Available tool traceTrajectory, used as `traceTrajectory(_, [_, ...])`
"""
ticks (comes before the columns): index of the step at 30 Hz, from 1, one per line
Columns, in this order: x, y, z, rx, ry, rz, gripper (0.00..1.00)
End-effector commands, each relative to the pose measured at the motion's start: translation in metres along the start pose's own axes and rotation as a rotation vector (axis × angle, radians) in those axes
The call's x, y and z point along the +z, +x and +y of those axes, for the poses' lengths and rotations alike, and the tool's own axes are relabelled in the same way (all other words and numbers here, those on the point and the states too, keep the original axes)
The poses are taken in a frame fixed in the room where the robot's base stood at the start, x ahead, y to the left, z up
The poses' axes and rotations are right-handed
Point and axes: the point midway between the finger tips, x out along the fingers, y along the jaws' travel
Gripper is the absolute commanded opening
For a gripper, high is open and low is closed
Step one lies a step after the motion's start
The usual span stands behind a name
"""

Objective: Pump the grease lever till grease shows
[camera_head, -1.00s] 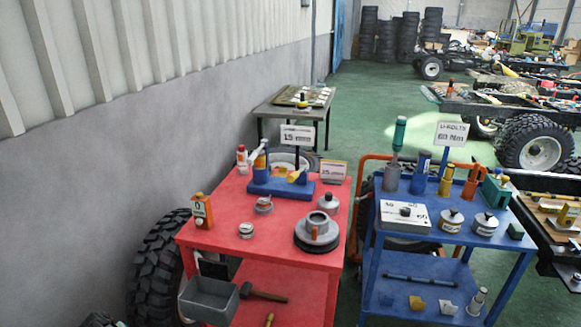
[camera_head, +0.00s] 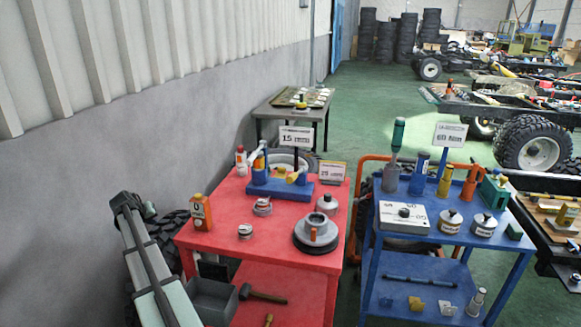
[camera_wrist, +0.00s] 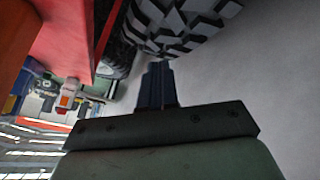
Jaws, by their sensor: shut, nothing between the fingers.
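A blue stand (camera_head: 282,187) sits at the back of the red cart's top. It carries a small blue cylinder with a pale lever (camera_head: 255,156) and a yellow-and-white piece (camera_head: 297,175). I cannot tell for certain which part is the grease lever, and no grease is discernible. My gripper (camera_wrist: 157,72) shows in the wrist view with its dark fingers together and empty. In the head view my arm (camera_head: 157,270) stands left of the red cart, apart from the blue stand.
The red cart (camera_head: 215,235) holds an orange bottle (camera_head: 201,212) and a grey round hub (camera_head: 316,234). A tyre (camera_wrist: 180,22) is close to my gripper. A grey wall (camera_head: 60,200) bounds the left. A blue cart (camera_head: 400,262) with tools stands at the right.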

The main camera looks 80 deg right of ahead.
Motion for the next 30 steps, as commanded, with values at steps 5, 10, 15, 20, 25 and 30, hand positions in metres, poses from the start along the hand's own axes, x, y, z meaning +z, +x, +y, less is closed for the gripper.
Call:
traceTrajectory(5, [-0.029, -0.005, 0.082, 0.029, 0.102, -0.042, 0.00])
traceTrajectory(10, [-0.036, -0.009, 0.149, 0.038, 0.186, -0.103, 0.00])
traceTrajectory(15, [-0.037, -0.016, 0.212, 0.036, 0.265, -0.168, 0.00])
traceTrajectory(20, [-0.035, -0.027, 0.274, 0.028, 0.340, -0.228, 0.00])
traceTrajectory(25, [-0.029, -0.043, 0.340, 0.014, 0.419, -0.289, 0.00])
traceTrajectory(30, [-0.020, -0.063, 0.403, -0.006, 0.492, -0.344, 0.00])
